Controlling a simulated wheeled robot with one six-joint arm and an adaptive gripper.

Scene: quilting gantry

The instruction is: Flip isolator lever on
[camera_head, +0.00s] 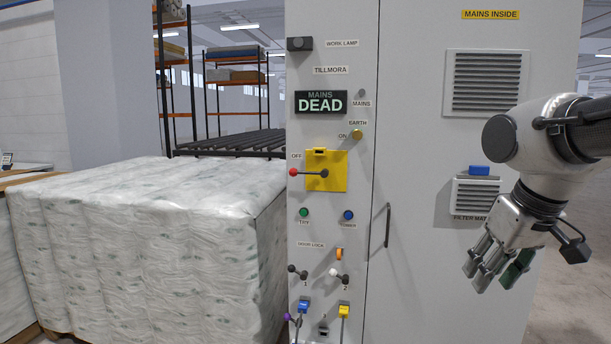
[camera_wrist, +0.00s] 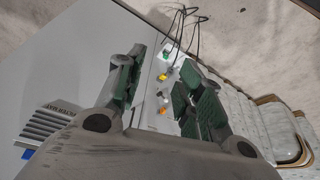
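The isolator lever (camera_head: 309,173) is a dark rod with a red knob on a yellow plate (camera_head: 338,184), on the front of a grey cabinet. It lies level, its knob pointing left beside the OFF label; the ON label is above the plate. A display (camera_head: 320,102) reads MAINS DEAD. My gripper (camera_head: 496,279) hangs at the right, well apart from the lever and pointing down. In the wrist view its green-padded fingers (camera_wrist: 166,75) are spread with nothing held between them. I cannot make out the lever in the wrist view.
Below the lever are push buttons (camera_head: 304,212), small door-lock levers (camera_head: 340,275) and coloured plugs (camera_head: 343,311). A door handle (camera_head: 387,226) sticks out between my gripper and the lever. A wrapped white bale (camera_head: 145,250) stands close left of the panel.

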